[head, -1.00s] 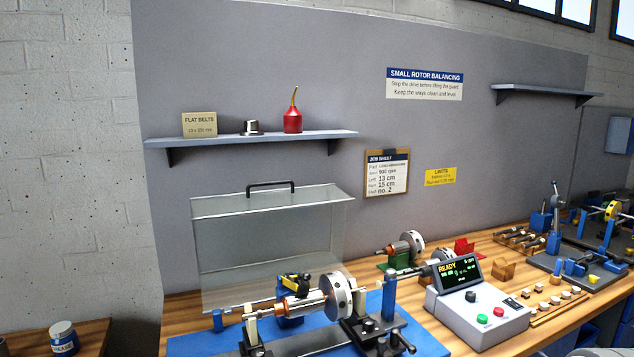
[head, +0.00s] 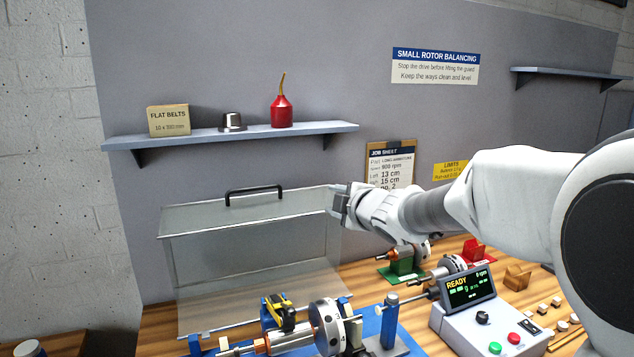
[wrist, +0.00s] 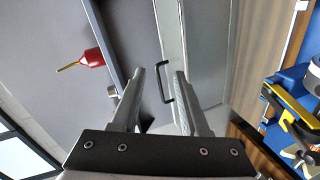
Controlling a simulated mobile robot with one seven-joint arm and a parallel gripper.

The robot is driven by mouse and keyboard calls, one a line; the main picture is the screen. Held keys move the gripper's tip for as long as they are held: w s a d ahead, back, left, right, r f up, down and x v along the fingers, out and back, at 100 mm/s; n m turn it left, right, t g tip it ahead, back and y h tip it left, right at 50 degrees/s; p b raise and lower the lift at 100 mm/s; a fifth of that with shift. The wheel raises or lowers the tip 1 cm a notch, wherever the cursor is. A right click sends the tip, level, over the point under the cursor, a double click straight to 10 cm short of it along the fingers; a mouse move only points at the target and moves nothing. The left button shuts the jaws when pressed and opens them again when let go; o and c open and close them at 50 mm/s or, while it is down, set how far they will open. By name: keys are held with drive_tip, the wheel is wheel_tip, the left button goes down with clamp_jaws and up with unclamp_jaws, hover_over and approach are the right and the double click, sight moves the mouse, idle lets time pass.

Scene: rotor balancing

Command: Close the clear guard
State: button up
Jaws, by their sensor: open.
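The clear guard (head: 250,240) stands raised and open behind the balancing machine, its black handle (head: 254,190) along the top edge. In the wrist view the handle (wrist: 163,68) appears between the fingers, beyond their tips. My gripper (head: 335,200) is open and empty, at the right end of the guard's top and to the right of the handle. In the wrist view my gripper (wrist: 158,76) shows both fingers apart. The rotor (head: 328,322) sits on the machine below the guard. Whether the fingers touch the guard is unclear.
A shelf (head: 235,136) above the guard holds a red oil can (head: 281,112), a metal cup (head: 232,122) and a flat belts box (head: 169,120). The control box (head: 480,320) reads READY at the right.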

drive_tip(key=w+a+f+n+g+y+p, duration=0.1)
drive_tip(key=w+a+f+n+g+y, duration=0.15)
drive_tip(key=a+n+y, duration=0.55)
drive_tip(key=m+h+p, duration=0.1)
drive_tip(key=h+p, duration=0.1)
drive_tip(key=p, duration=0.2)
approach(252, 189)
drive_tip(key=x, duration=0.9)
drive_tip(key=shift+p+x, duration=0.3)
drive_tip(key=shift+x, duration=0.55)
clamp_jaws()
